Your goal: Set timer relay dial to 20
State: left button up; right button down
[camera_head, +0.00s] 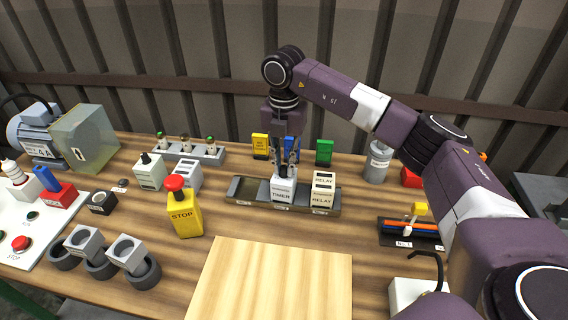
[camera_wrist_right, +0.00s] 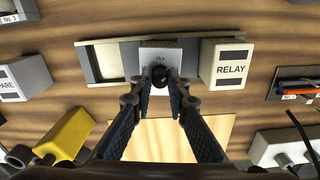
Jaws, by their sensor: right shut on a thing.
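The timer relay (camera_head: 283,190) is a white block labelled TIMER, seated in the grey tray (camera_head: 243,191) in the middle of the table. My right gripper (camera_head: 286,170) comes down on it from above. In the right wrist view the fingers of my right gripper (camera_wrist_right: 160,85) are closed on the black dial (camera_wrist_right: 159,72) on top of the timer relay (camera_wrist_right: 160,48). Small print near the dial seems to read 20 s, but it is too small to be sure. The dial's pointer is hidden between the fingertips. My left gripper is not in view.
A white RELAY block (camera_head: 322,190) stands in the same tray, right beside the timer. A yellow STOP box (camera_head: 183,211) with a red button stands to the left. Yellow, blue and green blocks stand behind. A pale wooden board (camera_head: 270,285) lies clear in front.

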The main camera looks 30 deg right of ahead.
aim_at(284, 167)
jog(key=shift+m, duration=1.6)
dwell(1.3)
dwell(0.3)
jog(key=c, duration=1.8)
grip_release()
jog(key=shift+c, duration=0.2)
notch_tip(284, 167, up, 12)
jog(key=shift+c, duration=0.2)
